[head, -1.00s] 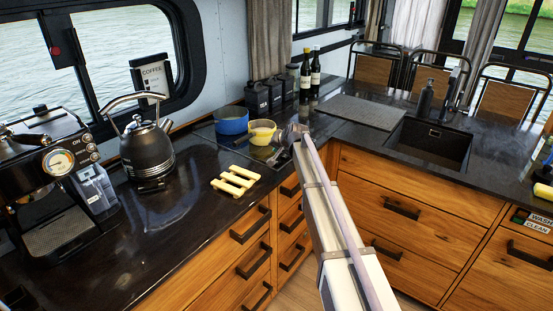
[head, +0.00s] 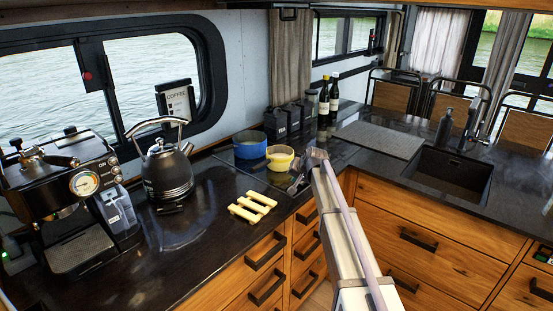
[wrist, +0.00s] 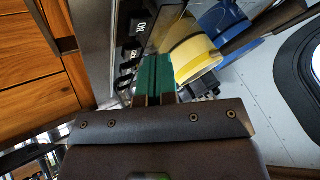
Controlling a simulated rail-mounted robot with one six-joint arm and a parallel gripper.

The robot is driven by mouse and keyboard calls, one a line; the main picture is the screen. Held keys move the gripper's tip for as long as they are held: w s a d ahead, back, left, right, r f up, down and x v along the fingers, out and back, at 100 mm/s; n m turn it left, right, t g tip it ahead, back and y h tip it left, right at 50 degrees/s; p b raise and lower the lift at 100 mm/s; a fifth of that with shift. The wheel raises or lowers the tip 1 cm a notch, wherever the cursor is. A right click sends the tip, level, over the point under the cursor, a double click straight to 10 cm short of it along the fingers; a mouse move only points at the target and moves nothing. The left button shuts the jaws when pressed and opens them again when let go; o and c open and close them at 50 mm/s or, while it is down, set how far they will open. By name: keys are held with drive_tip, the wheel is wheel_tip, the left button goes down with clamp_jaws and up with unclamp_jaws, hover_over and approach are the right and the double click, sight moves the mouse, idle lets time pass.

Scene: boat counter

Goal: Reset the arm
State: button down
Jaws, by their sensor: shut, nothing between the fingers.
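My gripper (head: 296,186) is at the end of my arm, low over the counter's front edge near the inner corner, just right of and in front of a yellow pot (head: 280,158). In the wrist view its green fingers (wrist: 154,78) are together with nothing between them. The yellow pot (wrist: 192,55) shows beyond the fingertips, with a blue pot (wrist: 228,30) behind it. From the head, the blue pot (head: 250,145) sits behind the yellow one. Arm parts partly hide the gripper in the head view.
A yellow slatted trivet (head: 252,208), a black kettle (head: 167,172) and a coffee machine (head: 70,195) stand on the left counter. Dark canisters (head: 290,122) and bottles (head: 328,100) are at the back. A sink (head: 452,174) and grey mat (head: 380,139) are to the right.

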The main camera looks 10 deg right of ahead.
drive_tip(key=s+f+n+g+h, duration=0.1)
drive_tip(key=s+n+g, duration=0.1)
drive_tip(key=s, duration=1.9)
drive_tip(key=s+f+n+g+h, duration=0.1)
drive_tip(key=s+g, duration=0.4)
drive_tip(key=s, duration=1.7)
drive_tip(key=shift+a+f+n+h, duration=0.25)
drive_tip(key=shift+f+n+h, duration=0.2)
drive_tip(key=shift+f, duration=0.35)
drive_tip(key=shift+s, duration=0.1)
